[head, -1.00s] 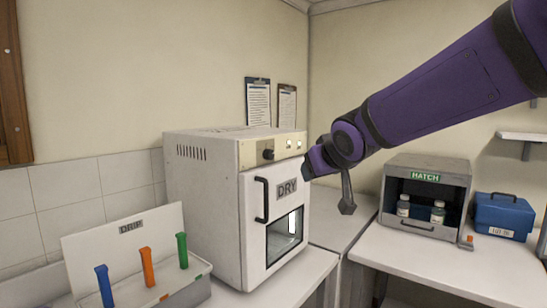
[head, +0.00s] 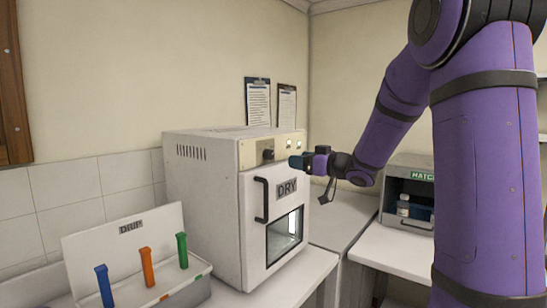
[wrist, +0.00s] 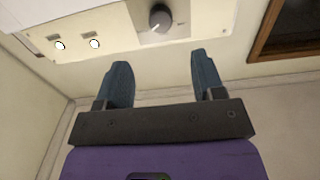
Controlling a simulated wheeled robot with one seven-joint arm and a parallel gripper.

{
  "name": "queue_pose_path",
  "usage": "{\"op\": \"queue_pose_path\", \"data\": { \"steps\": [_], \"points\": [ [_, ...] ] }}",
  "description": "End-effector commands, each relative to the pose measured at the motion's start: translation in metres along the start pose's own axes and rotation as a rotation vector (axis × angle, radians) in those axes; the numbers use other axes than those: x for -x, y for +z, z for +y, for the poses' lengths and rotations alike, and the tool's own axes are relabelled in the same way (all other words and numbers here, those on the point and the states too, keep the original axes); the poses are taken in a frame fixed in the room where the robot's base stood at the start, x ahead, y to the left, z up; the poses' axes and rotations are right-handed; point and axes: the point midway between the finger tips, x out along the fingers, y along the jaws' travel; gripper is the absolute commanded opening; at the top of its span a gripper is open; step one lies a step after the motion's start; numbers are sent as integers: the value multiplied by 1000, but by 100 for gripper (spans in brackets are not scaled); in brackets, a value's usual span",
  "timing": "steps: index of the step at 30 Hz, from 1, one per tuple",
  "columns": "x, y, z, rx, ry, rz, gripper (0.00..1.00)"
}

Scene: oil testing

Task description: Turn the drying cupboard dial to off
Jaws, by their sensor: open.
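The drying cupboard (head: 205,210) is a white box labelled DRY, with its door shut. Its dark round dial (head: 268,155) is on the front panel above the door; in the wrist view the dial (wrist: 161,18) shows a pale pointer mark at its lower left. My gripper (head: 293,161) is just right of the dial in the head view. In the wrist view my gripper (wrist: 160,70) is open and empty, its two blue-grey fingers apart, with the dial beyond the gap between them. No contact with the dial shows. The dial's markings are too small to read.
Two round lights (wrist: 78,45) sit beside the dial on the panel. The door handle (head: 261,200) sticks out below. A rack (head: 165,290) with coloured tubes stands at the left. A grey hatch box (head: 408,170) with bottles stands at the right, partly behind my arm.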

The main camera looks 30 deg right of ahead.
Motion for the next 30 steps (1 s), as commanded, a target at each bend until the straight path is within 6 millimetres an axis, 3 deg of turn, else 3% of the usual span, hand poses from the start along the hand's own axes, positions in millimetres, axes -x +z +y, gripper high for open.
{"op": "queue_pose_path", "data": {
  "steps": [18, 30],
  "points": [
    [-93, 0, 0, 1, 1, 0, 62],
    [-104, 0, -1, 2, 2, 0, 62]
  ]
}}
